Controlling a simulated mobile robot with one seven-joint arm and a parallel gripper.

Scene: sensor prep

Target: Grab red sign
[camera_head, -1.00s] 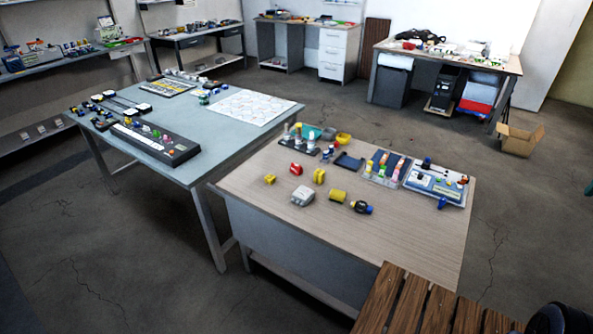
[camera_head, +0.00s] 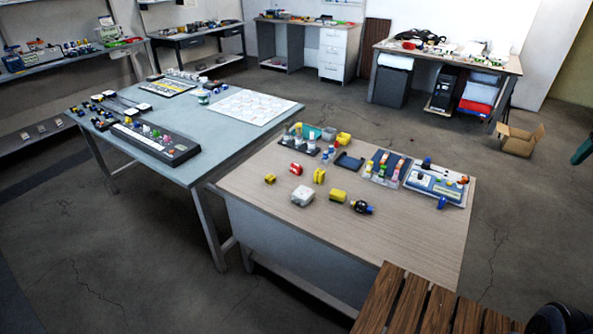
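I cannot make out a clear red sign. A small red block-like piece (camera_head: 296,168) lies on the wood-topped table (camera_head: 420,235), near its back left part. It is too small to tell whether it is a sign. Yellow pieces lie close to it, one to its left (camera_head: 269,179) and one to its right (camera_head: 319,176). My gripper does not show in this view.
A blue-grey table (camera_head: 190,190) with a dark panel (camera_head: 155,141) stands at the left. Racks and a blue-white board (camera_head: 437,185) fill the wood table's back. Its front is clear. A slatted wooden surface (camera_head: 425,305) is at bottom right. An open carton (camera_head: 518,140) lies on the floor.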

